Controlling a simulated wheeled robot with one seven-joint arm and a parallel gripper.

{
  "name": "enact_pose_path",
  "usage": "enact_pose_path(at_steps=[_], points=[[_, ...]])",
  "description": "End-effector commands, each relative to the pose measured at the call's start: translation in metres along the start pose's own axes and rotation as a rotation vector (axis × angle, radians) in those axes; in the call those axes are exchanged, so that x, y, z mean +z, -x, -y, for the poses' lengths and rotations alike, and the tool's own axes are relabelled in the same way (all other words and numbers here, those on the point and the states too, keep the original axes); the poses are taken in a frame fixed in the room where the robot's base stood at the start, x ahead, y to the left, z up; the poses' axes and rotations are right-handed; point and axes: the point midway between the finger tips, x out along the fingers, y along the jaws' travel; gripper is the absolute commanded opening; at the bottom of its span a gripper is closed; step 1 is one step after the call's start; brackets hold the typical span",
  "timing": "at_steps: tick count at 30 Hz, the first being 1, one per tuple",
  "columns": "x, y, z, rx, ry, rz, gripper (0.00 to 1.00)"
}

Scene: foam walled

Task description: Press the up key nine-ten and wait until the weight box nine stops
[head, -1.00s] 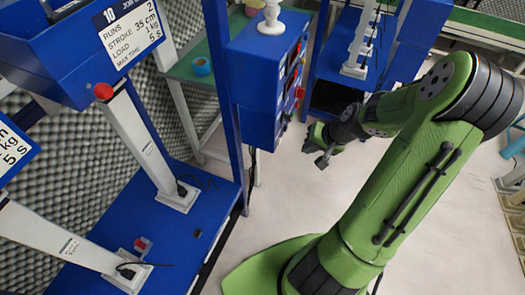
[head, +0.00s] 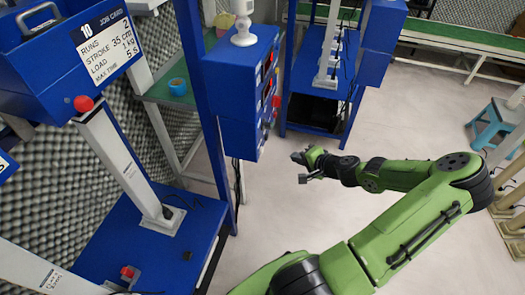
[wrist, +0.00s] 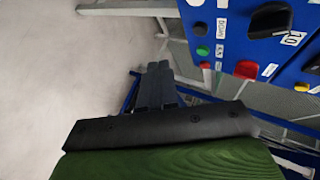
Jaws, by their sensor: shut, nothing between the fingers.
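My gripper (head: 303,167) is shut and empty, in open air to the right of a blue control box (head: 238,88). In the wrist view its dark fingers (wrist: 160,85) lie together, left of and apart from the control panel (wrist: 262,50). That panel carries a black button (wrist: 200,28), a green button (wrist: 202,50) and red ones, with small labels and a "10" beside a black knob (wrist: 270,20). I cannot read which key is up nine-ten. A blue weight box marked 10 (head: 70,60) sits at left. Another card edge shows at far left, its number unreadable.
A slanted white column (head: 130,165) stands on a blue base (head: 150,240) below box 10. A blue stool (head: 493,122) is at the right. Another blue frame (head: 325,110) stands behind the control box. Pale floor (head: 410,115) is clear around my arm.

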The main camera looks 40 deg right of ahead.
Motion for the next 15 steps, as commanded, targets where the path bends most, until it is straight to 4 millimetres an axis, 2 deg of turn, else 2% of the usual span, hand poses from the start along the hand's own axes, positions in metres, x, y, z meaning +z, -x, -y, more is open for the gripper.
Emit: enact_pose_path(at_steps=[9,15], points=[[0.026,-0.033,0.025,-0.003,0.001,0.005,0.00],[0.036,-0.049,0.036,0.000,0.002,0.003,0.00]])
